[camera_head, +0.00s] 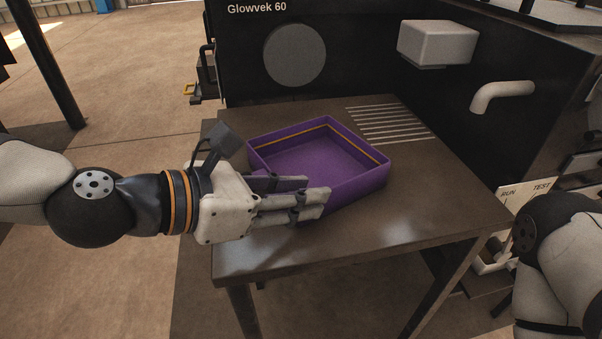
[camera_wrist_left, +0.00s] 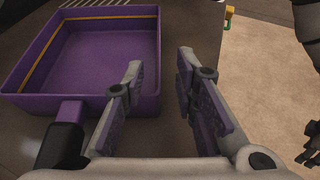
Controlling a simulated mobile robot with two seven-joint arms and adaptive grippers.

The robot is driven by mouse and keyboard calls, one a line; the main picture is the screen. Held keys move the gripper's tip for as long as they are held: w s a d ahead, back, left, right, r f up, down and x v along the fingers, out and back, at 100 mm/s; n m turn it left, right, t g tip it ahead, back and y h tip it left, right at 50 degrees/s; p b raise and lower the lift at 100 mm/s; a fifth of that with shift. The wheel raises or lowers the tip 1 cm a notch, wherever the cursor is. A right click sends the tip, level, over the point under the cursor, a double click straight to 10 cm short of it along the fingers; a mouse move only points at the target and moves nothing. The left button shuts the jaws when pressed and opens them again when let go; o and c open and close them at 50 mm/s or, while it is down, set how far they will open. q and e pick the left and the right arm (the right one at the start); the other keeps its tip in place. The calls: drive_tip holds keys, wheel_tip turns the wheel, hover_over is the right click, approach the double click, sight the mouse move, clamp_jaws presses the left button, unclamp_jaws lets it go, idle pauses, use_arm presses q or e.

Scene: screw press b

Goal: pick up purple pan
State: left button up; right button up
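The purple pan (camera_head: 315,152) sits on the brown table, a square open tray with an orange stripe inside its wall. My left gripper (camera_head: 312,193) is at its near left side, covering part of that wall in the head view. In the left wrist view the pan (camera_wrist_left: 100,55) is at upper left, and its handle (camera_wrist_left: 65,140), purple then black, lies left of the fingers. The left gripper (camera_wrist_left: 160,65) is open there, with nothing visibly held; one finger overlaps the pan's corner, the other is beyond it. Contact cannot be told. The right gripper is not visible in the head view.
The table (camera_head: 375,235) is clear in front and to the right of the pan. A black machine panel (camera_head: 370,45) with a round grey disc (camera_head: 294,55), a pale box (camera_head: 438,42) and a white bent pipe (camera_head: 500,94) stands behind. Pale slots (camera_head: 392,122) mark the table's back.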

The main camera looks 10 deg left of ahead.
use_arm(q)
drive_tip(key=x, duration=0.5)
drive_tip(key=shift+w+d+f+b, duration=0.1)
drive_tip(key=shift+w+d+b, duration=0.1)
drive_tip(key=shift+b, duration=0.2)
clamp_jaws()
drive_tip(key=shift+a, duration=0.1)
